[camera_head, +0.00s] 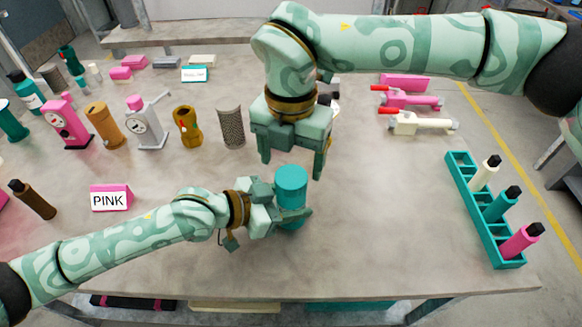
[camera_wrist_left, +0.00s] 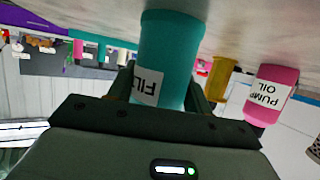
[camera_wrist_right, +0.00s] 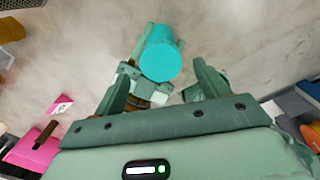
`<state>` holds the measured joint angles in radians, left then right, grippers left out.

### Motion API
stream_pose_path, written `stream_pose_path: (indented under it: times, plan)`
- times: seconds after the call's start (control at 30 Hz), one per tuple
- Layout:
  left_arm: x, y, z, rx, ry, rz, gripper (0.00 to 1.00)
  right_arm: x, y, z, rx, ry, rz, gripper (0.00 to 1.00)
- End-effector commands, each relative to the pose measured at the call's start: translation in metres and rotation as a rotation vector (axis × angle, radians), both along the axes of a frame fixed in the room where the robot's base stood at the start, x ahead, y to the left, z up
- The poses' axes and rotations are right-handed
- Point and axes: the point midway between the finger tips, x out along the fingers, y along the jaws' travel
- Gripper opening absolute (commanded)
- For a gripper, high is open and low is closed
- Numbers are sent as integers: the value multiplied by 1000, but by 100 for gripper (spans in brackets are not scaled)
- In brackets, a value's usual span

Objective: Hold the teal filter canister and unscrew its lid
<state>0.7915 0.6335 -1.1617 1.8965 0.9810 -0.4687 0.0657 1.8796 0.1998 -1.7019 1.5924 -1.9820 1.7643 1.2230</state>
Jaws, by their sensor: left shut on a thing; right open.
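The teal filter canister (camera_head: 291,205) stands upright on the grey table in the head view, with its teal lid (camera_head: 291,178) on top. My left gripper (camera_head: 292,217) is shut on the canister's body from the side. In the left wrist view the canister (camera_wrist_left: 172,45) sits between the fingers, with a white label partly readable as "FIL". My right gripper (camera_head: 292,172) points down above the canister, open and empty, its fingers apart. In the right wrist view the round lid top (camera_wrist_right: 161,61) lies beyond the open fingers (camera_wrist_right: 165,90). The seam under the lid is hard to see.
A teal rack (camera_head: 480,215) with several bottles stands at the right. A pink sign (camera_head: 111,198) reads "PINK" at the left. A perforated cylinder (camera_head: 231,128), a brass fitting (camera_head: 187,127) and gauges stand further back. The table's right middle is clear.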

Motion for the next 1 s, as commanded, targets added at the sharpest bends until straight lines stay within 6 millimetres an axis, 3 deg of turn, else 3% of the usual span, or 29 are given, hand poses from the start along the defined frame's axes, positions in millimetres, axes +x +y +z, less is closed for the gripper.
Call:
stream_pose_path:
  times: [0.27,0.33,0.73,1.0]
  plan:
    - [0,0,0,-1,0,0,0,1,0,37,-1,-3,-1,70]
    - [0,0,0,-1,0,0,0,0,0,37,-1,2,0,70]
    - [0,0,0,-1,0,0,0,-1,0,-25,-1,4,0,70]
    - [0,0,0,-1,0,0,0,0,0,-40,-1,1,-1,70]
